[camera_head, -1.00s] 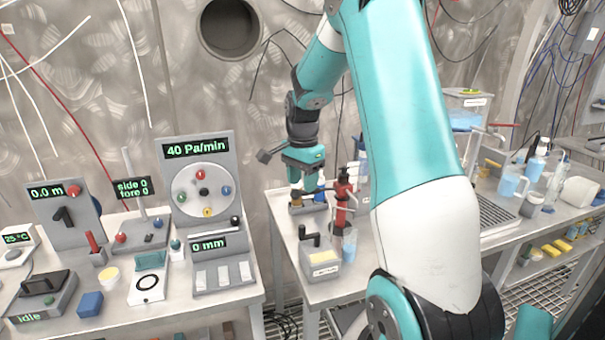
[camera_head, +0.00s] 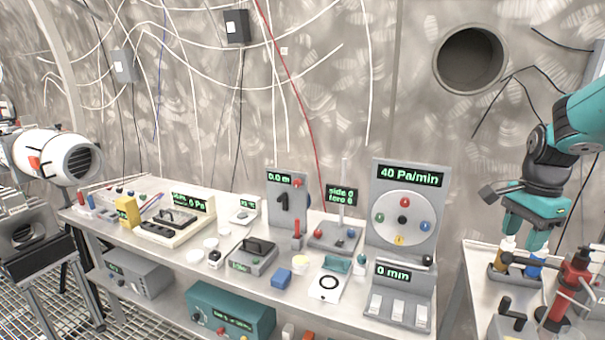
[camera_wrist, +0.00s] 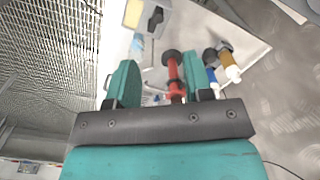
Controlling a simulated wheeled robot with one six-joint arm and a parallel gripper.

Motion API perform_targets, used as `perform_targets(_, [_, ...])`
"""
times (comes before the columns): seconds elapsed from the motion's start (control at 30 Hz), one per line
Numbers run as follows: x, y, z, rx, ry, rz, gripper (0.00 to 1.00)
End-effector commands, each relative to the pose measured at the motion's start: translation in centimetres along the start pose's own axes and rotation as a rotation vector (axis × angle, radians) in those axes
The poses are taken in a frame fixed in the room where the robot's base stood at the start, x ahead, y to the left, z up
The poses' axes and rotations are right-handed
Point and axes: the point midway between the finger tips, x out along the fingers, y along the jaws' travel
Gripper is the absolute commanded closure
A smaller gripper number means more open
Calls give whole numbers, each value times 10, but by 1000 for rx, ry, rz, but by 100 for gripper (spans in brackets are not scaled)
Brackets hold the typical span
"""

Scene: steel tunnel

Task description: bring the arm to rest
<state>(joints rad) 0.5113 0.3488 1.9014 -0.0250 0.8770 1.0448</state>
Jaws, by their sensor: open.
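My teal arm and gripper (camera_head: 531,232) are at the right of the head view, with the fingers pointing down over the right-hand table. The wrist view shows my gripper (camera_wrist: 162,90) with its two teal fingers apart and nothing clearly held between them. Below the fingers stands a red clamp-like device (camera_wrist: 174,75), which also shows in the head view (camera_head: 572,282). A small grey rack with a brown bottle (camera_head: 503,255) and a blue bottle (camera_head: 534,262) is close below the fingers. Whether the fingers touch the bottles cannot be told.
The left table (camera_head: 345,318) carries several instruments, including a 40 Pa/min panel (camera_head: 405,210), a 0 mm unit (camera_head: 399,295) and a blue block (camera_head: 282,278). A gap separates it from the right table. A white cylindrical machine (camera_head: 50,155) stands far left. A round wall opening (camera_head: 470,58) is behind.

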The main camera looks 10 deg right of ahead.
Motion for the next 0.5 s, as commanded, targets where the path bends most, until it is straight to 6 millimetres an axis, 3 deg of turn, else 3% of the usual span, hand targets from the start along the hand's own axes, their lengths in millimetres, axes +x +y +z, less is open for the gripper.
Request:
perform_targets(0.13, [-19, 0, 90, -413, -36, -55, 53])
perform_targets(0.23, [-32, 19, 168, -804, -71, -110, 53])
perform_targets(0.3, [-39, 42, 219, -1082, -97, -155, 53])
perform_targets(0.4, [-45, 85, 278, -1455, -135, -223, 53])
perform_targets(0.5, [-47, 129, 319, -1762, -169, -288, 53])
